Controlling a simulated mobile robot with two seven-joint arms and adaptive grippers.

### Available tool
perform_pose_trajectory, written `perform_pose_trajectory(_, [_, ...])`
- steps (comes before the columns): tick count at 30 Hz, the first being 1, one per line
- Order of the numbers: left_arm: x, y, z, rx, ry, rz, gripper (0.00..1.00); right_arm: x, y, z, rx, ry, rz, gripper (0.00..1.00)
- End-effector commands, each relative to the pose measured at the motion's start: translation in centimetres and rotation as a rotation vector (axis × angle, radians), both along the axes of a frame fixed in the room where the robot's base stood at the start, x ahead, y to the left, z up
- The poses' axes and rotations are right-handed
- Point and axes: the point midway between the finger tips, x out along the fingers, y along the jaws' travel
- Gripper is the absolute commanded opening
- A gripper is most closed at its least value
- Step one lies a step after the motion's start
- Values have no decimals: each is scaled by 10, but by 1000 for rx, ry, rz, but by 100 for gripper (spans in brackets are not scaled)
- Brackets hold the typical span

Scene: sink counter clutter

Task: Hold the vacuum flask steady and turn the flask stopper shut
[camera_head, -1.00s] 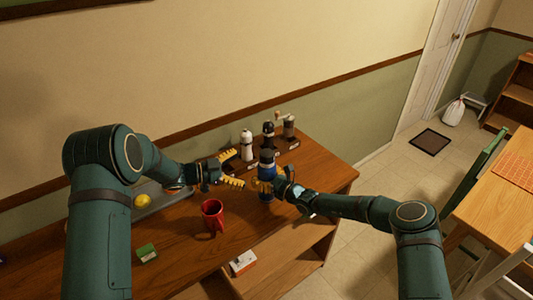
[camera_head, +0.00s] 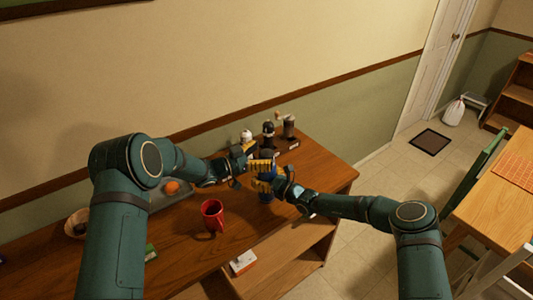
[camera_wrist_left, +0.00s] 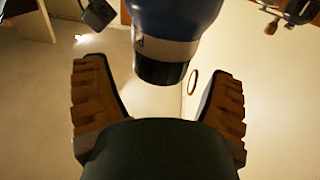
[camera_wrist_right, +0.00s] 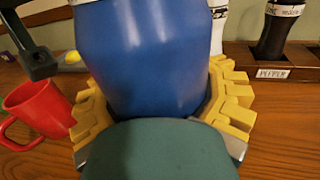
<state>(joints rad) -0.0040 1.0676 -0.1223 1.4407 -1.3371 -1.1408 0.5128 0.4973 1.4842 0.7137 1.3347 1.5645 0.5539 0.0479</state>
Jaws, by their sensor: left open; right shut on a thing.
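The blue vacuum flask (camera_head: 266,198) stands upright near the right end of the wooden counter. My right gripper (camera_head: 268,183) is shut on its body; the right wrist view shows the blue body (camera_wrist_right: 150,60) between the yellow fingers. My left gripper (camera_head: 261,162) is open at the flask's top. In the left wrist view the flask appears upside down, with its black stopper (camera_wrist_left: 160,70) below a pale band and between the open fingers. Space shows between the stopper and both fingers. In the head view the left gripper partly hides the stopper.
A red mug (camera_head: 212,216) stands left of the flask. Behind the flask are a white-bodied bottle (camera_head: 246,136), a dark bottle (camera_head: 268,132) and a grinder (camera_head: 289,128) by a labelled rack (camera_wrist_right: 270,60). An orange fruit (camera_head: 172,187) and a green box (camera_head: 151,252) lie farther left.

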Motion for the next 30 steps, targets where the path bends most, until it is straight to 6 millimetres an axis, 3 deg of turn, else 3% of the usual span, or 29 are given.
perform_pose_trajectory(6, [7,-14,0,0,-1,0,84,0,0,0,0,0,0,23])
perform_pose_trajectory(15, [7,-15,0,0,-1,0,83,0,0,0,0,0,0,23])
perform_pose_trajectory(21, [7,-15,0,0,-1,0,15,0,0,0,0,0,0,23])
perform_pose_trajectory(30, [7,-15,1,-5,0,72,15,0,0,0,0,0,0,23])
